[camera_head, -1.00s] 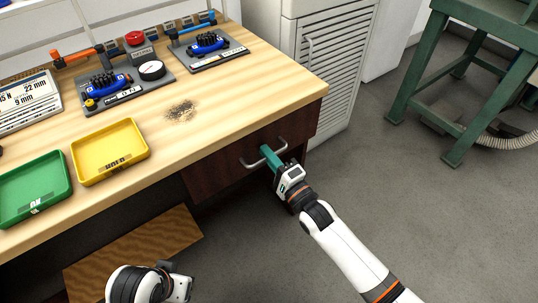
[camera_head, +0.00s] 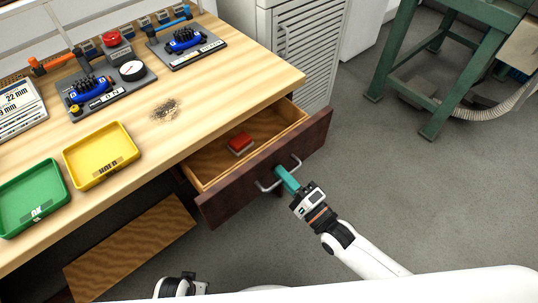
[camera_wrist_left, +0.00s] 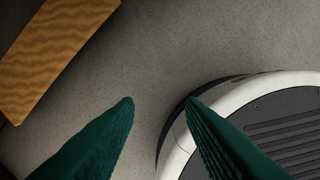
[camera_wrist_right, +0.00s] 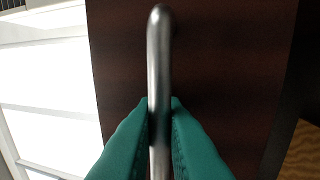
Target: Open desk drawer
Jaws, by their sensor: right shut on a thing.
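The dark brown desk drawer (camera_head: 222,202) is pulled partly out from under the desk top. Its pale wooden inside shows, with a small red object (camera_head: 240,144) lying in it. My right gripper (camera_head: 284,176) is shut on the metal bar handle (camera_head: 265,187) on the drawer's front. In the right wrist view the handle (camera_wrist_right: 159,55) runs between the teal fingers (camera_wrist_right: 160,125), with the drawer front (camera_wrist_right: 225,70) behind it. My left gripper (camera_wrist_left: 160,103) is open and empty in the left wrist view, low over the grey floor.
The desk top (camera_head: 215,95) carries a green tray (camera_head: 32,198), a yellow tray (camera_head: 100,155) and fixtures with blue parts. A wooden board (camera_head: 130,248) is low under the desk. A louvred cabinet (camera_head: 300,55) and a green metal stand (camera_head: 440,70) are behind. Floor right of the drawer is clear.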

